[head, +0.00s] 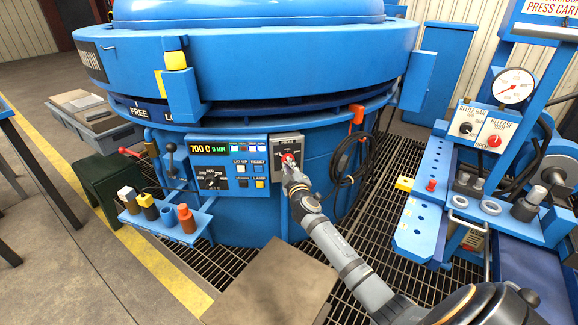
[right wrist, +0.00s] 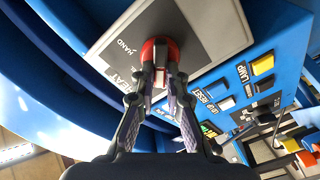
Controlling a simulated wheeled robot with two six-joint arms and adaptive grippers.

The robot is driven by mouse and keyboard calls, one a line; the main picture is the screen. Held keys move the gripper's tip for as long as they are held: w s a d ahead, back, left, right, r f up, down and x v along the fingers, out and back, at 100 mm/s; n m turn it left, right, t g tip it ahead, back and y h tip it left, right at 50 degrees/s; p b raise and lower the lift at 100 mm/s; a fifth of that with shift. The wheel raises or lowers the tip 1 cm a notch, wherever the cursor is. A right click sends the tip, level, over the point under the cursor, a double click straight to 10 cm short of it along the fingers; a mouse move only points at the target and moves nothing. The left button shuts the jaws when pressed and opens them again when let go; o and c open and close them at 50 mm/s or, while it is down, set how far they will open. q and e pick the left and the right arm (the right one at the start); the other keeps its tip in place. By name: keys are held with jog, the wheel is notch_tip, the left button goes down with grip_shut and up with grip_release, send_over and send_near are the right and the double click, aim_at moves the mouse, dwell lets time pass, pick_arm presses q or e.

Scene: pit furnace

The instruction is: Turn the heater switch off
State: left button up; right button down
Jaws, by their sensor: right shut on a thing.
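The heater switch is a red knob (head: 288,158) on a grey plate (head: 287,142) at the right end of the blue control panel. In the right wrist view the red knob (right wrist: 160,48) sits on the grey plate (right wrist: 215,22), which shows the words HAND and HEAT; part of its lettering is hidden behind the knob and fingers. My right gripper (head: 289,167) reaches the knob from the front. In the right wrist view its two fingers (right wrist: 160,75) are closed on the knob's sides. My left gripper is in neither view.
The control panel (head: 223,178) beside the switch has a 700 C display, a dial and several buttons. A black hose (head: 349,160) hangs right of the switch. A small shelf with tools (head: 170,228) juts out at left. A press cart (head: 418,225) stands at right.

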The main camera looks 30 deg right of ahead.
jog(key=shift+f, duration=0.1)
dwell(0.3)
jog(key=c, duration=1.4)
grip_release()
jog(key=v, duration=1.2)
jog(key=shift+a, duration=0.1)
